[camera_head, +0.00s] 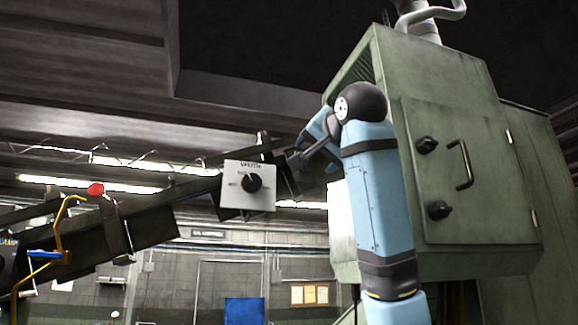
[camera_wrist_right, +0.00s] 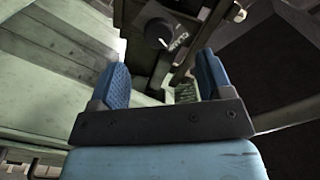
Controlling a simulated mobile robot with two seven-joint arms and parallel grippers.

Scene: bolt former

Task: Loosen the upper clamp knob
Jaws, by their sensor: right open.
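In the right wrist view a round black knob (camera_wrist_right: 158,32) with a white mark sits on a dark bracket, beyond the fingertips and roughly between them. A small label (camera_wrist_right: 180,42) beside it is too small to read surely; it may be the clamp knob. My right gripper (camera_wrist_right: 163,75) is open, its two blue finger pads apart with nothing between them, and short of the knob. In the head view my right gripper (camera_head: 297,160) is at the upper end of the inclined rail, and that knob cannot be made out there. My left gripper is not in view.
A green cabinet (camera_head: 480,235) with black door knobs and a handle stands at right. A white plate (camera_head: 240,202) with a black dial (camera_head: 252,183) hangs on the dark inclined rail (camera_head: 150,232). A red-tipped yellow rod (camera_head: 60,220) stands at left, near a partly cut-off clamp label.

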